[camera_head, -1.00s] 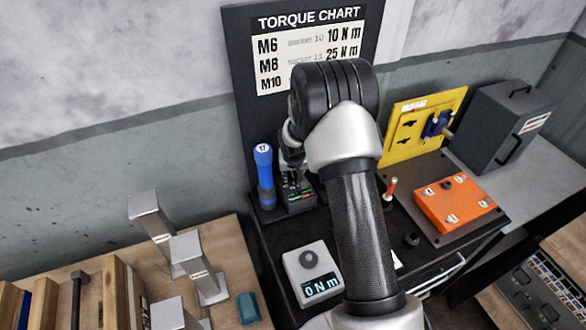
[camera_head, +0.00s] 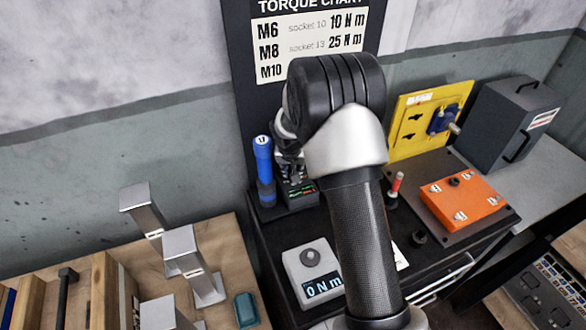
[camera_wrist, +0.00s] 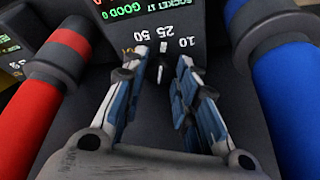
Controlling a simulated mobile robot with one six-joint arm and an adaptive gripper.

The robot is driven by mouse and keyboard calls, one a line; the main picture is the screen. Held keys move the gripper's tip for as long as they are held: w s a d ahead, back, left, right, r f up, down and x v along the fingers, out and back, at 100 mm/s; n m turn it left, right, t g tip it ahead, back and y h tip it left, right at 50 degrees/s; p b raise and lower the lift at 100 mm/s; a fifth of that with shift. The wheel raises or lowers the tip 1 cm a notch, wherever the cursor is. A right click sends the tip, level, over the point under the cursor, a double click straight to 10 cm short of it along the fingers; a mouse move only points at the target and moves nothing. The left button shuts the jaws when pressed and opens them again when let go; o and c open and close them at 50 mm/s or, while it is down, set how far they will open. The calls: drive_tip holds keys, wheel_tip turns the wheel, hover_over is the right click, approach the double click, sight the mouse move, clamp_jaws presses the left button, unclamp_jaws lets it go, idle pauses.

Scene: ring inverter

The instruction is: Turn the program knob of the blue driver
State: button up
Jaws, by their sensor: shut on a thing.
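In the wrist view, a dark control box (camera_wrist: 170,22) has a lit screen with "SOCKET 17" and "GOOD 0", seen upside down. Below the screen are the marks 10, 25 and 50. The program knob (camera_wrist: 161,73), with a white pointer line, is between my gripper's fingertips (camera_wrist: 163,68), which are shut on it; the fingers hide part of it. The blue driver (camera_wrist: 287,100) stands at the right in the wrist view. It also shows in the head view (camera_head: 263,165), left of the control box (camera_head: 303,194). My gripper is mostly hidden there.
A red driver (camera_wrist: 50,85) is close on the left in the wrist view. In the head view, a grey unit reading "0 N m" (camera_head: 312,272) stands in front. A torque chart (camera_head: 310,45) is behind; an orange block (camera_head: 462,202) and yellow panel (camera_head: 408,135) are right.

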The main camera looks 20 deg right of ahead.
drive_tip(key=o, duration=1.1)
drive_tip(key=v, duration=1.2)
drive_tip(key=shift+r, duration=0.1)
drive_tip(key=s+a+r+n, duration=0.1)
drive_tip(key=s+a+r, duration=0.2)
drive_tip(key=s+r, duration=0.5)
drive_tip(key=s+a+r+n, duration=0.2)
drive_tip(key=s+r, duration=0.3)
drive_tip(key=s, duration=0.4)
drive_tip(key=s+a+n, duration=0.1)
drive_tip(key=s, duration=0.4)
drive_tip(key=s+a+y, duration=0.1)
drive_tip(key=s+a, duration=0.1)
drive_tip(key=s, duration=0.4)
drive_tip(key=s+a+n+y, duration=0.1)
drive_tip(key=s, duration=0.5)
drive_tip(key=shift+a+r+n+t, duration=0.2)
drive_tip(key=shift+a+n+t, duration=0.1)
